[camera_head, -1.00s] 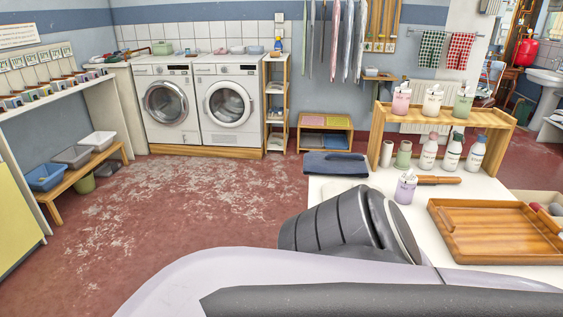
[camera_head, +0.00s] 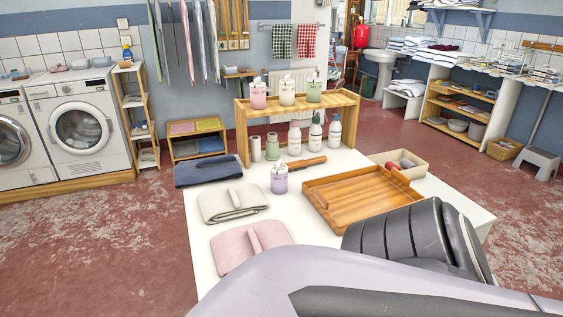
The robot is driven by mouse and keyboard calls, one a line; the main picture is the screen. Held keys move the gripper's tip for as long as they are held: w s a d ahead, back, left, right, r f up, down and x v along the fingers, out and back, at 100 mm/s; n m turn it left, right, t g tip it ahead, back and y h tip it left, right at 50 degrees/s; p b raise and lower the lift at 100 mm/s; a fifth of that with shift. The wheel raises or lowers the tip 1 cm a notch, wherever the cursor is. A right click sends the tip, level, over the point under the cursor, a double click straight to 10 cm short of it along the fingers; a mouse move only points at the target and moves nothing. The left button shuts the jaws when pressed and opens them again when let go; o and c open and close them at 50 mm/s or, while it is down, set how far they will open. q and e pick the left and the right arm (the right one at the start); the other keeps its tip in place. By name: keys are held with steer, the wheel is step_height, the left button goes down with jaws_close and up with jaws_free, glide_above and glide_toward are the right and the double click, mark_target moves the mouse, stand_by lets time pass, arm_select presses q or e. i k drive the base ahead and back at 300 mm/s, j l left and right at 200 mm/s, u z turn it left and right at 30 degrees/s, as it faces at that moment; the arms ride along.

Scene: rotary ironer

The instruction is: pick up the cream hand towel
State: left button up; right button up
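The cream hand towel (camera_head: 230,203) lies folded on the left part of the white table, with a raised fold on top. A dark navy folded towel (camera_head: 207,171) lies behind it and a pink folded towel (camera_head: 247,247) in front of it. One of my own arm links fills the lower right foreground, over the table's front right part. Nothing touches the cream towel. Neither gripper shows in the head view.
A wooden tray (camera_head: 362,200) sits on the white table (camera_head: 205,280), right of the towels. A lilac pump bottle (camera_head: 279,180) stands between. A wooden shelf (camera_head: 300,104) with several bottles is at the back. Red floor (camera_head: 110,240) is open to the left.

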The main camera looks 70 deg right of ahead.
mark_target(218, 204)
steer(key=z, duration=1.3)
